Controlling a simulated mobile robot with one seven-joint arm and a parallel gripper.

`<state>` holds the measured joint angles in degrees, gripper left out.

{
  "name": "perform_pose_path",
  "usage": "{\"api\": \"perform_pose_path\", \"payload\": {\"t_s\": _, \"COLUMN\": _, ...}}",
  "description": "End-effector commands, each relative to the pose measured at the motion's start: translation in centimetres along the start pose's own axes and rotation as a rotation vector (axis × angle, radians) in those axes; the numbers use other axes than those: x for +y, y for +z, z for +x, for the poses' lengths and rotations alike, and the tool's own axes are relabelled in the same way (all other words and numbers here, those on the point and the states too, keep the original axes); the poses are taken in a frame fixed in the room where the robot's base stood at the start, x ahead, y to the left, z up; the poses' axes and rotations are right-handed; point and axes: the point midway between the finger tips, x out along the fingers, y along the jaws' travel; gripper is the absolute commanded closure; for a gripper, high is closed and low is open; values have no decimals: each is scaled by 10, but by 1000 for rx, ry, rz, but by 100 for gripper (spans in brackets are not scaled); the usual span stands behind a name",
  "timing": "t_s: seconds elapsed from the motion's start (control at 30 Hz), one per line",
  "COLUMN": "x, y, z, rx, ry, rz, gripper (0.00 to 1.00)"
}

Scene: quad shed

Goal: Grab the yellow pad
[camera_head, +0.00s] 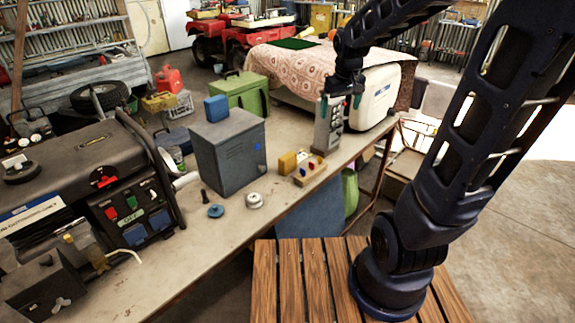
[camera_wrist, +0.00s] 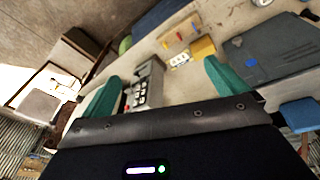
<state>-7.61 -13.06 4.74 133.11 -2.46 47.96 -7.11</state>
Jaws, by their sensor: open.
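The yellow pad (camera_head: 287,162) is a small yellow block standing on the long workbench, right of the dark grey metal box. In the wrist view the yellow pad (camera_wrist: 203,47) shows just beyond the tip of the right finger. My gripper (camera_head: 343,88) is above the bench at the upright grey control box, to the right of and apart from the pad. In the wrist view my gripper (camera_wrist: 162,72) has its two green fingers spread. The grey control box shows between them, and no finger touches the pad.
The grey control box (camera_head: 328,125) stands right of the pad. A wooden block with coloured knobs (camera_head: 310,172) lies in front of the pad. The dark grey box (camera_head: 229,155) carries a blue item (camera_head: 216,108). A white knob (camera_head: 254,200) lies near the bench edge.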

Motion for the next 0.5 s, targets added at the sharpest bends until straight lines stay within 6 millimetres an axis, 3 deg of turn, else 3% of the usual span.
{"api": "perform_pose_path", "payload": {"t_s": 0.2, "x": -21, "y": -43, "z": 44, "rx": -50, "ry": -22, "rz": -103, "gripper": 2}}
{"api": "perform_pose_path", "payload": {"t_s": 0.5, "x": -59, "y": -91, "z": 112, "rx": -111, "ry": -60, "rz": -241, "gripper": 2}}
